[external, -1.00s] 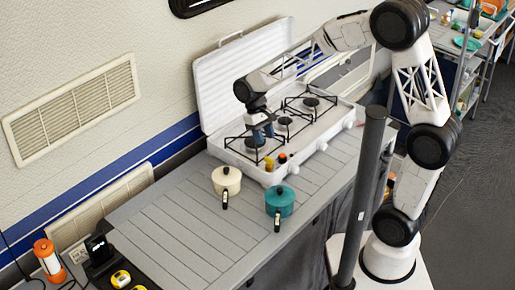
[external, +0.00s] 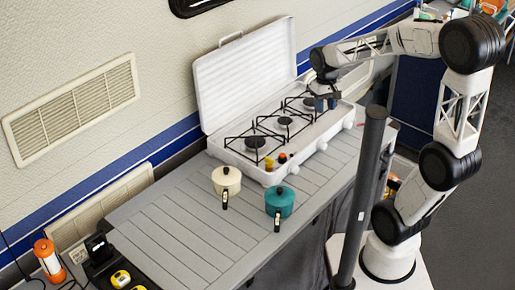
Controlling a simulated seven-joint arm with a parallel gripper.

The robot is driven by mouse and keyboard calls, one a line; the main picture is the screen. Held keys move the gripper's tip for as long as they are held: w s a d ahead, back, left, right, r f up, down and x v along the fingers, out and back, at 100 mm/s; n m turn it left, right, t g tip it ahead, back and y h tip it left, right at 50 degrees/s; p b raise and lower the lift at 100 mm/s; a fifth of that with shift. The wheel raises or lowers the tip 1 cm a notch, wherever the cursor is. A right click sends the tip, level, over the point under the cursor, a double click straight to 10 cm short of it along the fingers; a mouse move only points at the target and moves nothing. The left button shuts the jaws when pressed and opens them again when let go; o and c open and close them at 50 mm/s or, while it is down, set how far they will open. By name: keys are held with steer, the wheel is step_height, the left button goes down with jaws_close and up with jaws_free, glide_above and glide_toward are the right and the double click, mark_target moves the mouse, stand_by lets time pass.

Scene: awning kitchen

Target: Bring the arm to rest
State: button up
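My gripper (external: 320,101) hangs over the far right end of the white camping stove (external: 228,150), near its back burner. Its fingers are small and dark in this view, and I cannot tell whether they are apart or together. No held object is visible. My arm reaches in from the right, bent high above its base.
A cream pot (external: 227,182) and a teal pot (external: 280,201) stand on the grey slatted counter (external: 180,240) in front of the stove. The stove's open lid (external: 245,75) rises behind it. A dark post (external: 367,190) stands before the counter. An orange lantern (external: 48,258) is at left.

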steer(key=s+d+r+m+t, duration=0.2)
steer(key=s+d, duration=0.2)
steer(key=d, duration=0.6)
steer(key=s+d+r+m+t, duration=0.1)
steer(key=s+d, duration=0.4)
steer(key=d, duration=0.5)
steer(key=shift+s+r+m+t, duration=0.25)
steer(key=shift+r+m+t, duration=0.15)
steer(key=shift+r+m, duration=0.15)
stand_by(1.0)
